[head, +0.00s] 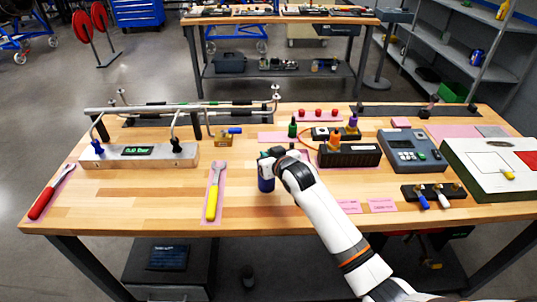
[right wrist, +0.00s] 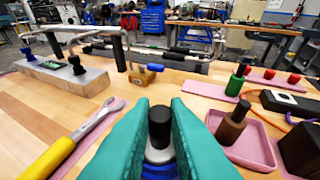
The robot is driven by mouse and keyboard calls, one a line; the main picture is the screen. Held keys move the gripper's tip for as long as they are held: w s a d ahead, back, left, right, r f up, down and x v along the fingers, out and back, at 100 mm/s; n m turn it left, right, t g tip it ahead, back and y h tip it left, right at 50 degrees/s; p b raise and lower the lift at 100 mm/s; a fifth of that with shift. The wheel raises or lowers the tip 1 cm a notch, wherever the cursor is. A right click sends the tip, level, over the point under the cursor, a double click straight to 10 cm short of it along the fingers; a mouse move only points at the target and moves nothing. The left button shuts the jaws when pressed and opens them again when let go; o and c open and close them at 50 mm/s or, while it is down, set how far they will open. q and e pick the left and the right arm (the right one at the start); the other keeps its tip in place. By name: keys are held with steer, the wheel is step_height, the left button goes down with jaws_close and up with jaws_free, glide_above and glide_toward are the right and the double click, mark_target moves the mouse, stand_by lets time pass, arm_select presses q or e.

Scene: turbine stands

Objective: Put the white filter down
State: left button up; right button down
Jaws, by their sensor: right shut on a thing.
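My right gripper (head: 272,163) is over the middle of the wooden table, to the right of the yellow-handled wrench. It is shut on an upright part with a blue body (head: 266,183). In the right wrist view this part shows a black top (right wrist: 160,127) and a white collar between the teal fingers (right wrist: 160,108). It may be the white filter; much of it is hidden by the fingers. I cannot tell whether its base touches the table. My left gripper is not in view.
The yellow-handled wrench (head: 212,192) lies on a pink mat to the left. A pink tray (right wrist: 255,143) with a brown part is to the right. A grey block (head: 150,157) with pipes stands behind left. The wood between wrench and gripper is bare.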

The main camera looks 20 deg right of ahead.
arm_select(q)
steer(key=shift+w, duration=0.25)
arm_select(e)
steer(key=shift+f, duration=0.1)
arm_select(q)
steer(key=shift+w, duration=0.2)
arm_select(e)
steer(key=c, duration=1.4)
jaws_free()
arm_select(q)
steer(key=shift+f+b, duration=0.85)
steer(key=shift+b, duration=0.05)
arm_select(e)
steer(key=v, duration=1.2)
